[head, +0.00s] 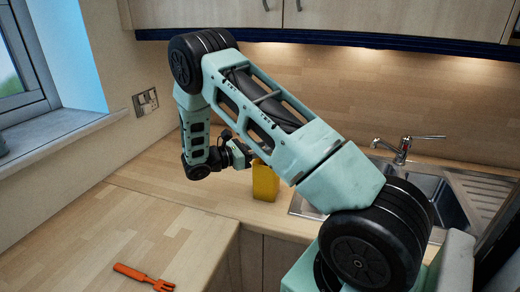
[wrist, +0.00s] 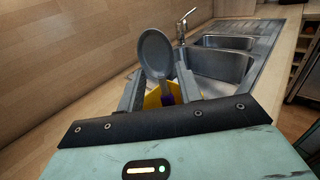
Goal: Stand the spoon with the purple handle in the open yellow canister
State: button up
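The yellow canister (head: 265,183) stands on the worktop left of the sink, its top partly hidden by my arm in the head view. The wrist view shows part of the canister (wrist: 152,100) between my fingers. The spoon (wrist: 156,52) has its grey bowl up and its purple handle (wrist: 167,92) running down at the canister; the handle's lower end is hidden. The spoon does not show in the head view. My gripper (wrist: 158,84) is beside the canister top, its fingers wide apart on either side of the spoon.
The steel sink (head: 420,185) with its tap (head: 401,150) is right of the canister. An orange fork-like utensil (head: 144,276) lies on the near left worktop (head: 165,235). The wall is behind, with cupboards (head: 400,18) above. The left worktop is otherwise clear.

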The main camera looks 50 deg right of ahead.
jog(key=b+v, duration=0.6)
jog(key=v, duration=1.1)
jog(key=shift+a, duration=0.25)
jog(key=shift+s, duration=0.1)
